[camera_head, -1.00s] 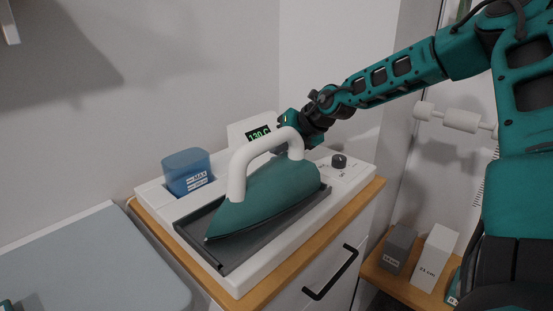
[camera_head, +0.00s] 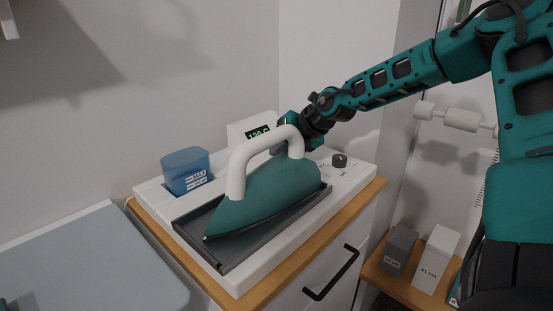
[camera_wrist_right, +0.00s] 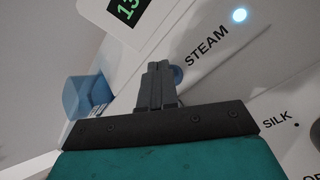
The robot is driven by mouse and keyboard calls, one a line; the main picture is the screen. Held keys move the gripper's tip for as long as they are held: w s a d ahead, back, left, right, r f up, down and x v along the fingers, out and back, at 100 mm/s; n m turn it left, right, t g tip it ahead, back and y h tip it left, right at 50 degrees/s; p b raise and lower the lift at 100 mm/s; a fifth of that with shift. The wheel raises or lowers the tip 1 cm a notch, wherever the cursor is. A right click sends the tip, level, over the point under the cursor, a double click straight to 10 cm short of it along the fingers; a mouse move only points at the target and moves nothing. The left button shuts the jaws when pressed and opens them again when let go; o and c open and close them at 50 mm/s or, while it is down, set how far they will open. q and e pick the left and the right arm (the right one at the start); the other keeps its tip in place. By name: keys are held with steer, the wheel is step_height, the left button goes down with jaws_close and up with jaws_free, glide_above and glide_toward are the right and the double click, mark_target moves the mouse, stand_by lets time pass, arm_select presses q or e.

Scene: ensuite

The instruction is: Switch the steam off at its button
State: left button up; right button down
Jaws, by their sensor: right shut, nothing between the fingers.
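The steam button is a blue round knob (camera_wrist_right: 177,73) beside the word STEAM in the right wrist view, partly covered by my fingers. A small light (camera_wrist_right: 239,15) past the word glows pale blue. My right gripper (camera_wrist_right: 156,68) is shut and empty, its fingertips right at the button; I cannot tell whether they touch it. In the head view my right gripper (camera_head: 280,148) is low behind the iron's handle, and the button is hidden there. The teal iron (camera_head: 265,192) with its white handle rests on the white steam station (camera_head: 255,278). My left gripper is not in view.
A display (camera_head: 259,134) with green digits stands behind the handle. A blue water tank (camera_head: 186,171) is at the station's left and a dark dial (camera_head: 339,161) at its right. An ironing board (camera_head: 85,265) is at the left. Walls close in behind.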

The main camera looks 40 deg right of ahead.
stand_by(0.3)
steer(key=shift+r+p, duration=0.5)
steer(key=shift+r, duration=0.35)
step_height(320, 180, up, 6)
steer(key=p, duration=0.3)
steer(key=shift+p, duration=0.35)
steer(key=shift+s+f, duration=0.1)
steer(key=shift+s, duration=0.05)
